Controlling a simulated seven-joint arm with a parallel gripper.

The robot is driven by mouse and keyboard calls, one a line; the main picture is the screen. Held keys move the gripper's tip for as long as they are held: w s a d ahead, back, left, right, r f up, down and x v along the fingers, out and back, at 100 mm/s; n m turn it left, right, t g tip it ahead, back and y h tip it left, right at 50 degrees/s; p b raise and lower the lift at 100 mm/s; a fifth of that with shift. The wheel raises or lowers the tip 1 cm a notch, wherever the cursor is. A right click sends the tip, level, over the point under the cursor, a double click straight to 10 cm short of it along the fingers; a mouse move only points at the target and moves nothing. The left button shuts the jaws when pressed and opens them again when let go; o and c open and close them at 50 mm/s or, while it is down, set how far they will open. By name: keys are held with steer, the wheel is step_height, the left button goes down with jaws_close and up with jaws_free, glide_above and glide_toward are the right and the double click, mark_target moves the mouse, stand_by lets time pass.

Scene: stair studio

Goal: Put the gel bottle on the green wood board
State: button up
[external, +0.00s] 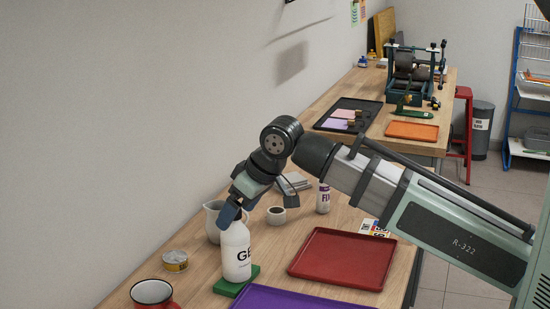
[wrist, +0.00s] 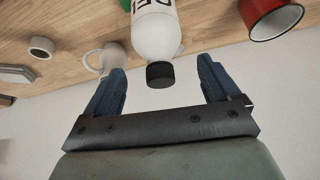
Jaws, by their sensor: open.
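The gel bottle (external: 236,254) is white with a dark cap and stands upright on the green wood board (external: 226,287). In the wrist view the bottle (wrist: 155,35) appears upside down, its black cap pointing toward my gripper. My gripper (external: 232,211) is just above the bottle's top. In the wrist view its two blue fingers (wrist: 160,82) are apart, one on each side of the cap, with gaps between them and it. The green board is partly hidden by the bottle; a sliver of it shows at the top edge of the wrist view (wrist: 125,4).
A red mug (external: 152,293) and a tin (external: 175,261) stand left of the board. A white pitcher (external: 212,218) stands close behind the bottle. A purple tray (external: 290,299) and red tray (external: 343,258) lie to the right. A small cup (external: 276,216) and a can (external: 323,198) stand farther back.

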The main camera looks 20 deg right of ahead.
steer(key=v, duration=0.7)
steer(key=shift+s+r, duration=0.15)
steer(key=shift+r, duration=0.1)
steer(key=shift+d, duration=0.15)
